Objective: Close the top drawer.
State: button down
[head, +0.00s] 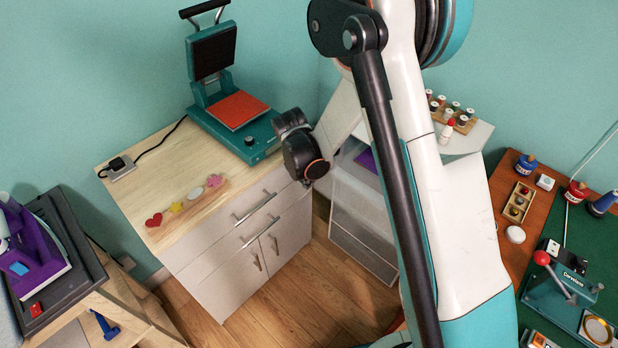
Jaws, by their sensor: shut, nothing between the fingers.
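The white cabinet (205,272) has a pale wood top and stands against the teal wall. Its top drawer (238,215) has a long metal bar handle and sits just under the wood top. The drawer front looks flush or nearly flush; I cannot tell whether a small gap remains. A second bar handle (260,232) is just below it. My gripper (300,150), dark and shut with nothing in it, is by the cabinet's right end, to the right of and above the drawer handle. I see no clear contact with the drawer. Its fingertips are hard to make out.
A teal heat press (230,115) and several coloured shapes (184,203) are on the wood top. A translucent drawer unit (362,205) stands right of the cabinet. A wooden stand (115,300) is at left, and a desk (505,190) at right. Some wood floor in front is clear.

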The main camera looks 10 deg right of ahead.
aim_at(321, 181)
jog(key=shift+w+d+f+b, duration=0.55)
jog(key=shift+d+f+b, duration=0.15)
jog(key=shift+f, duration=0.35)
jog(key=shift+w+d+f+b, duration=0.55)
jog(key=shift+d+f, duration=0.3)
jog(key=shift+f, duration=0.25)
jog(key=shift+w+d+f+b, duration=0.55)
jog(key=shift+d+f+b, duration=0.15)
jog(key=shift+f, duration=0.35)
